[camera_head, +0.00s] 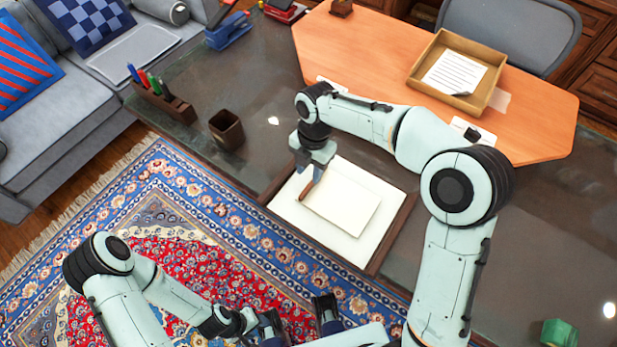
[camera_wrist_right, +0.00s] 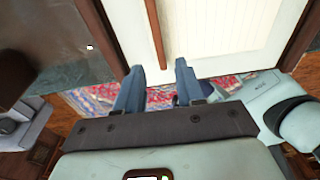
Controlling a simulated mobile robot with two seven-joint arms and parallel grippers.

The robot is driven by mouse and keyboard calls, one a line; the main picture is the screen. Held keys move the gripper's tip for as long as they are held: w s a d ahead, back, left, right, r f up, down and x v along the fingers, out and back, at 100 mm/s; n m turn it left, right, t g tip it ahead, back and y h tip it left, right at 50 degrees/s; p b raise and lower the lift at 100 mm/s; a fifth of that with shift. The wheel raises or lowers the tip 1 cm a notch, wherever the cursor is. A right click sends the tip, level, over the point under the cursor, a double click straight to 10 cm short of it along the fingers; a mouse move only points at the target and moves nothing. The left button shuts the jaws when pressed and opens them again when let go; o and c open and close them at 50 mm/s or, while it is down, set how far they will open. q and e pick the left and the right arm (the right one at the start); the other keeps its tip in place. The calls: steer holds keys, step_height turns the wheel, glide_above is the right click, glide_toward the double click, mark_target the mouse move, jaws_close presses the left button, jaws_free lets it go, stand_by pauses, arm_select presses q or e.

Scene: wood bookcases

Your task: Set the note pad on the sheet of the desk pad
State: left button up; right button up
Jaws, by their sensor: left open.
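The cream note pad (camera_head: 345,203), with a brown strip along its left edge, appears to lie flat on the white sheet (camera_head: 289,207) of the brown-framed desk pad (camera_head: 377,262). In the right wrist view the note pad (camera_wrist_right: 205,28) and its strip (camera_wrist_right: 155,35) lie beyond my fingertips, with the white sheet (camera_wrist_right: 228,62) around them. My right gripper (camera_head: 316,166) is just by the strip end of the note pad; its fingers (camera_wrist_right: 160,82) are apart with nothing between them. My left gripper (camera_head: 298,317) is open and empty over the rug, below the desk pad.
A pen holder (camera_head: 163,100) and a dark cup (camera_head: 227,129) stand on the dark desktop to the left. A tray with a paper (camera_head: 415,78) sits on the orange wooden top behind. A green object (camera_head: 558,333) is at the lower right. My right arm crosses the desk.

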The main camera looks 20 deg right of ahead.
step_height(320, 180, up, 6)
steer(key=shift+w+d+p, duration=0.25)
steer(key=shift+p, duration=0.15)
stand_by(0.3)
